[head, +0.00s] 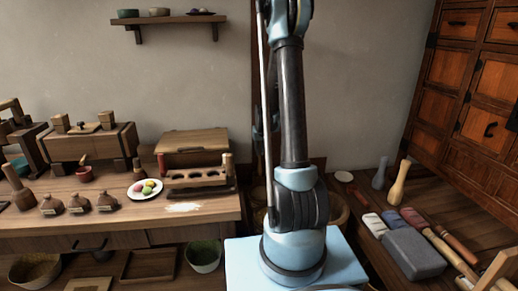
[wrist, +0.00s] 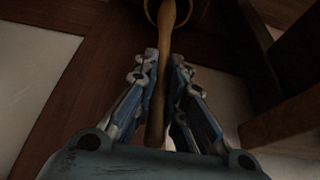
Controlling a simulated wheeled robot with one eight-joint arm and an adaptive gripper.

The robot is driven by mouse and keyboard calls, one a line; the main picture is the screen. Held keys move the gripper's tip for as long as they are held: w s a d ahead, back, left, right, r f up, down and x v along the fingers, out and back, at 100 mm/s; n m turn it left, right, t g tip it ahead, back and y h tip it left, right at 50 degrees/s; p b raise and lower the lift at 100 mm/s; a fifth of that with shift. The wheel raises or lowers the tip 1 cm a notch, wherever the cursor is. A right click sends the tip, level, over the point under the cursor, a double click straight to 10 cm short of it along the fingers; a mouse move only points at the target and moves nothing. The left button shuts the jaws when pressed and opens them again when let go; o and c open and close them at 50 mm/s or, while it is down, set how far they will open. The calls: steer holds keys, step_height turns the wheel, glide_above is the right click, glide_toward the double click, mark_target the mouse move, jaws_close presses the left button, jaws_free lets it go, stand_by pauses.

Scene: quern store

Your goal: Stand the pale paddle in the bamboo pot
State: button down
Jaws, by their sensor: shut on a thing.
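In the wrist view my gripper (wrist: 167,70) is shut on the slim handle of a wooden paddle (wrist: 158,105), which looks brown in the dim light. The handle runs between the fingers, and its far part reaches toward a round, tan-rimmed thing (wrist: 186,17) at the top edge. This looks like the bamboo pot, but it is mostly cut off. I cannot tell whether the paddle is inside it or only in front of it. In the head view I cannot make out my gripper or the paddle; my arm covers the middle.
At right a low bench holds a grey block (head: 412,254) and several handled tools. A round tub (head: 339,208) is partly hidden behind my arm.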

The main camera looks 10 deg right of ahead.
steer(key=shift+f, duration=2.25)
steer(key=c, duration=1.6)
jaws_free()
steer(key=shift+v, duration=5.95)
steer(key=shift+s, duration=0.1)
